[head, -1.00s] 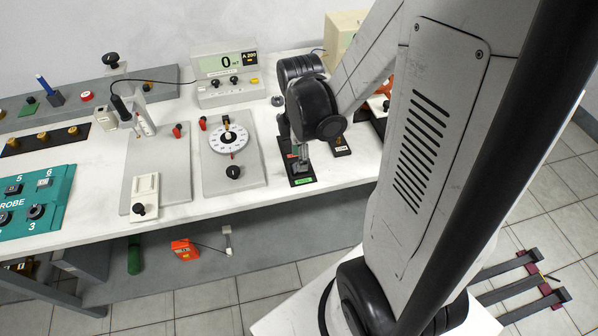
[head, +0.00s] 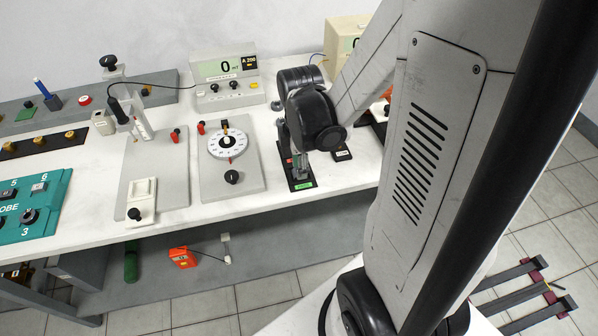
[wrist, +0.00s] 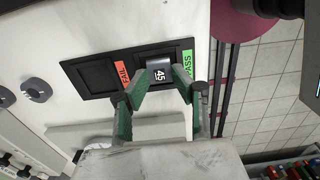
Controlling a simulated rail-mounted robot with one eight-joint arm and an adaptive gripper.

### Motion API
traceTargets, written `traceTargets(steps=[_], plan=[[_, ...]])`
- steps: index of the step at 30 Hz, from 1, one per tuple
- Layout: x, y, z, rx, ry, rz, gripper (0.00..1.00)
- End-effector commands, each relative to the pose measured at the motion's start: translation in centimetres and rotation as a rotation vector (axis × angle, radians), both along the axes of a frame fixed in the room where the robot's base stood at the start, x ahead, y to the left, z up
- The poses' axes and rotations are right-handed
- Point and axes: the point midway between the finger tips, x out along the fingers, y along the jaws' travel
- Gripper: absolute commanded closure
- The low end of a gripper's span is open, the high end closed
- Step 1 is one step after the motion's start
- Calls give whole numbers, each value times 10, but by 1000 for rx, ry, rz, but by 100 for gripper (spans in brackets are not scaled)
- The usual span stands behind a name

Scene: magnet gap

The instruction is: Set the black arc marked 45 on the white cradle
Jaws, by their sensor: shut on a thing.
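The black arc marked 45 (wrist: 160,78) shows its white number in the wrist view. It is at the PASS end of a black tray (wrist: 90,75) with an orange FAIL label and a green PASS label. My gripper (wrist: 162,88) has its green-padded fingers on either side of the arc and is shut on it. Whether the arc still touches the tray is unclear. In the head view my gripper (head: 300,165) is low over the same tray, and the arc is hidden there. I cannot identify the white cradle with certainty; a white block with a black knob (head: 142,197) stands on a grey plate.
A teal probe box (head: 35,205) is at the far left. The bench's front edge is close.

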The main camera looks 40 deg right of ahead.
Motion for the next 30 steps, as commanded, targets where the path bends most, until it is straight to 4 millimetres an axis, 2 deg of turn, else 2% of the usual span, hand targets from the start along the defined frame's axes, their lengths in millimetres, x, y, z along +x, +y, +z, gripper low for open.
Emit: traceTargets(steps=[21, 30], plan=[[0, 0, 47, 0, 0, 0, 99], [0, 0, 49, 0, 0, 0, 99]])
